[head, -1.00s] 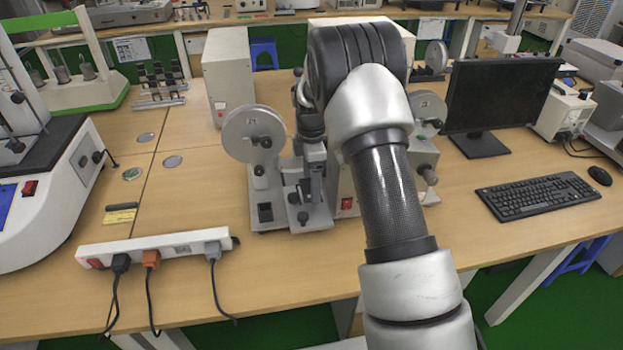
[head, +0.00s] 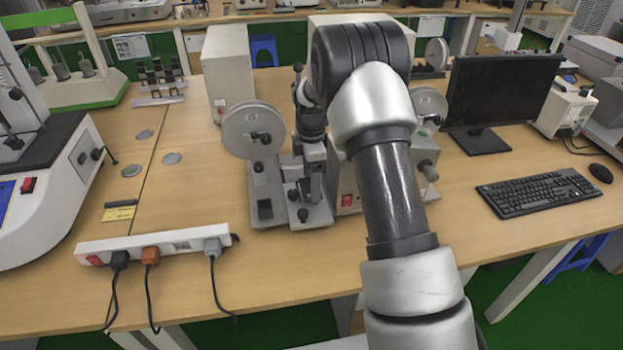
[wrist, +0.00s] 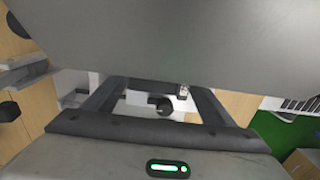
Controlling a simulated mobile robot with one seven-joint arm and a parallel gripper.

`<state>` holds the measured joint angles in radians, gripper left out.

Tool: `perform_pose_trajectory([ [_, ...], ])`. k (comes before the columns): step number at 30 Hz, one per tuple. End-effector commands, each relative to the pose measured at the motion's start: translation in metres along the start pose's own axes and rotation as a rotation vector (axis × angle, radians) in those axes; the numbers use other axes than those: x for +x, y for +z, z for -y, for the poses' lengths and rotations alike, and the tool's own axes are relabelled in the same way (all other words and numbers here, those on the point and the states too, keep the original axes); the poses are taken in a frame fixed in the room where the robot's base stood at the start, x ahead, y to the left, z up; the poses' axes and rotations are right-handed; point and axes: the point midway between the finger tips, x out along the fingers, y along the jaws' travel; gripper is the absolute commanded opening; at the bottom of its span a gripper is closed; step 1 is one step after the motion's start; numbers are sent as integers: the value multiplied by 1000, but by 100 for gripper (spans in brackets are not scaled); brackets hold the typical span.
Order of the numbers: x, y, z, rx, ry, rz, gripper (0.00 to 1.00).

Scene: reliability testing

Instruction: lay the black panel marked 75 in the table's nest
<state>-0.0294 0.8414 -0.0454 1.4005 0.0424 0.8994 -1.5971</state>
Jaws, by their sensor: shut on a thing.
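In the wrist view my gripper (wrist: 155,90) has its two dark fingers around a thin dark piece (wrist: 150,86), seen nearly edge-on between the fingertips. I take it for the black panel, though no number can be read on it. A small pale mark shows at its right end. In the head view my arm hides the gripper and whatever it holds. I cannot make out the nest in either view.
A large grey surface (wrist: 180,35) fills the top of the wrist view. In the head view a grey device with wheels (head: 253,130) stands beside my arm. A monitor (head: 500,90) and keyboard (head: 540,190) are right. A power strip (head: 150,246) lies front left. Bare tabletop (head: 205,190) lies between.

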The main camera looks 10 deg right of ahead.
Motion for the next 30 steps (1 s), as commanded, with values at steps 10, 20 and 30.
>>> perform_pose_trajectory([
  [10, 1, 0, 0, 0, 0, 0, 56],
  [20, 11, 0, 0, -1, 0, 0, 56],
  [30, 12, 0, 0, -1, 1, 0, 56],
])
